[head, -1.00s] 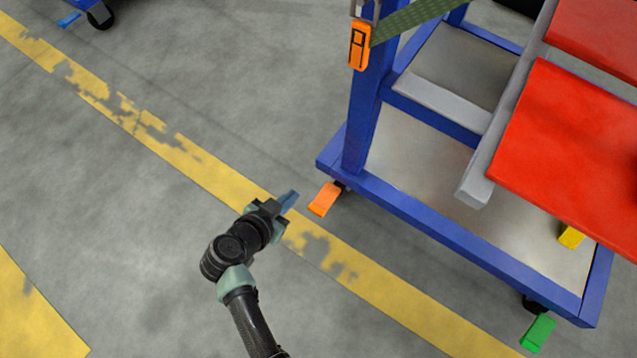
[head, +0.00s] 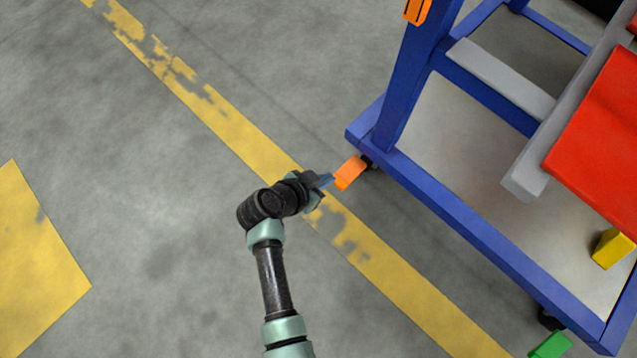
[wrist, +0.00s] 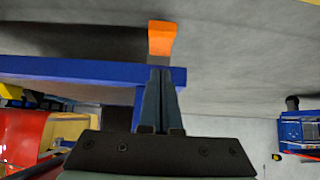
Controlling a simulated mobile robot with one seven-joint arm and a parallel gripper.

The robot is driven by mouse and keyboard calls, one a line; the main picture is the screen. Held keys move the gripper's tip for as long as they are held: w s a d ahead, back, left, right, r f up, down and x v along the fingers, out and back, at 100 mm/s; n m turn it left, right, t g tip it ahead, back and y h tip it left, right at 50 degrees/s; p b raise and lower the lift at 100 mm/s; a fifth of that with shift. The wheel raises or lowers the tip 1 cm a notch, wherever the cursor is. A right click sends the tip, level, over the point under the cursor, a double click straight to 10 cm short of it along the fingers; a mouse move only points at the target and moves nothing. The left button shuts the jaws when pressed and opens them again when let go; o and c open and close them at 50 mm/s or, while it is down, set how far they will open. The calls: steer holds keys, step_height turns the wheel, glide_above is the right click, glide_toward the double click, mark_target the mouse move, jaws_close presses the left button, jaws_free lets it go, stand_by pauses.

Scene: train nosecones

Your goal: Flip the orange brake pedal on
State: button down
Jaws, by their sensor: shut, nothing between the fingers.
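The orange brake pedal (head: 349,174) sticks out from a dark caster under the near left corner of the blue cart frame (head: 450,215). It also shows in the wrist view (wrist: 162,38), at the top middle just beyond my fingertips. My gripper (head: 328,181) is shut and empty. In the head view its blue fingertips are at the pedal's left edge, touching or nearly so; I cannot tell which. In the wrist view the closed fingers (wrist: 159,72) point at the pedal, and part of the blue frame lies behind them.
A green pedal (head: 552,346) is at the cart's near right corner. Red panels (head: 600,150), a grey bar (head: 525,182) and a yellow block (head: 613,249) are on the cart. An orange buckle (head: 417,10) hangs on the post. Floor to the left is clear.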

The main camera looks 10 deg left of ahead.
steer(key=b, duration=0.6)
glide_toward(343, 178)
steer(key=w+r+x, duration=0.1)
steer(key=x, duration=0.3)
steer(key=shift+s+d+f+b, duration=0.15)
steer(key=shift+s+f+b, duration=0.05)
steer(key=shift+f+b, duration=0.65)
